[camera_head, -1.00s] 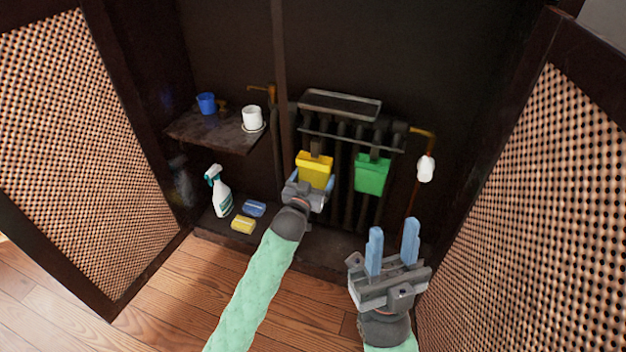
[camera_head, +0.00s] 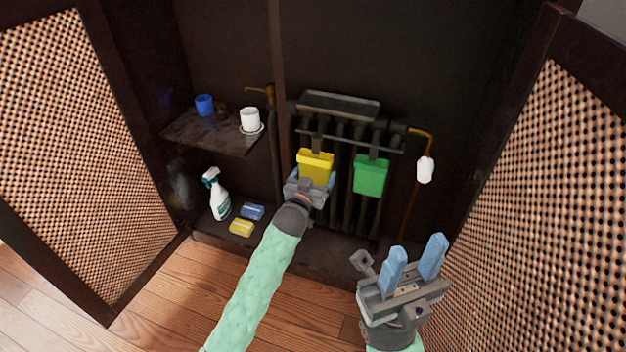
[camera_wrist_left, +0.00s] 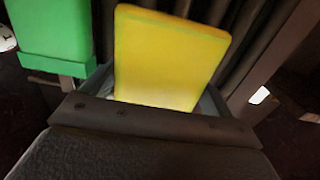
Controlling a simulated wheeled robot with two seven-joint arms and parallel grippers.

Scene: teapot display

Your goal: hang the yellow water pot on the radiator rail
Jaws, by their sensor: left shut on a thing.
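The yellow water pot (camera_head: 316,166) is upright in front of the radiator's left part, just below the radiator rail (camera_head: 350,139). A dark hook strip shows above the pot and reaches up toward the rail; I cannot tell whether it rests on it. My left gripper (camera_head: 312,186) is shut on the pot's lower part from the front. The pot fills the middle of the left wrist view (camera_wrist_left: 168,58), between the fingers. My right gripper (camera_head: 417,262) is open and empty, low at the right, in front of the cabinet.
A green water pot (camera_head: 370,175) hangs on the radiator to the right. A shelf (camera_head: 205,137) with a blue cup (camera_head: 205,104) and white cup (camera_head: 250,119) is at left. A spray bottle (camera_head: 217,196) and two sponges stand below. Perforated doors flank both sides.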

